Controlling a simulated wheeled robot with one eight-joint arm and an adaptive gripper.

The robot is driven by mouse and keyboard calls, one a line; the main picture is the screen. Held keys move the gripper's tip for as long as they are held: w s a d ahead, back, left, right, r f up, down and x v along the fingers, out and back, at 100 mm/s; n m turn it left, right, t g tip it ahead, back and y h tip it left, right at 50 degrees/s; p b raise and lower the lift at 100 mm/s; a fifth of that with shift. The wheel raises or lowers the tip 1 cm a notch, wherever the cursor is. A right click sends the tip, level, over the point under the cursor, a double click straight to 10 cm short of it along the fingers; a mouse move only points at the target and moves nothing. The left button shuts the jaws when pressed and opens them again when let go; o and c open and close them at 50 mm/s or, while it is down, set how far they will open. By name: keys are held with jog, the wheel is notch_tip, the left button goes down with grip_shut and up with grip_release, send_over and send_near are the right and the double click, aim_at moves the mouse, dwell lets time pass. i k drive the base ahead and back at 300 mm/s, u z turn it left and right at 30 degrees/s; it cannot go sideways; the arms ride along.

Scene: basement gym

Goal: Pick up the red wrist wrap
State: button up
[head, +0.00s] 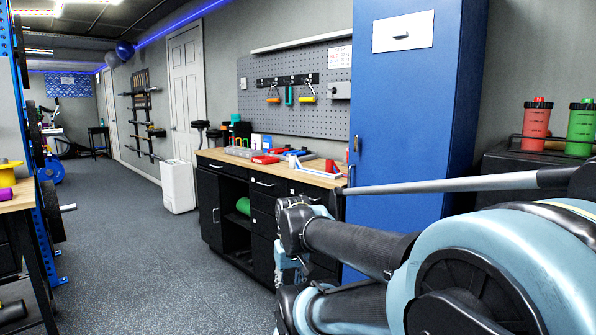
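Small red items lie on the wooden top of the workbench (215,155), left of the blue cabinet. One flat red item (265,160) lies near the front edge. Another red item (279,151) lies just behind it, by blue pieces. They are too small to tell which is the red wrist wrap. My arm reaches in from the lower right, in front of the bench drawers. The end of my arm is folded and partly hidden, so my gripper's fingers cannot be made out. I see nothing held.
A tall blue cabinet (400,110) stands right of the bench. A white bin (179,187) stands left of it. Red and green shaker bottles (536,126) stand at the far right. A wooden table edge (18,197) and rack are at left. The grey floor between is clear.

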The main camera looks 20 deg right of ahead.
aim_at(330, 166)
jog(key=u, duration=1.9)
jog(key=i, duration=1.55)
jog(key=z, duration=3.3)
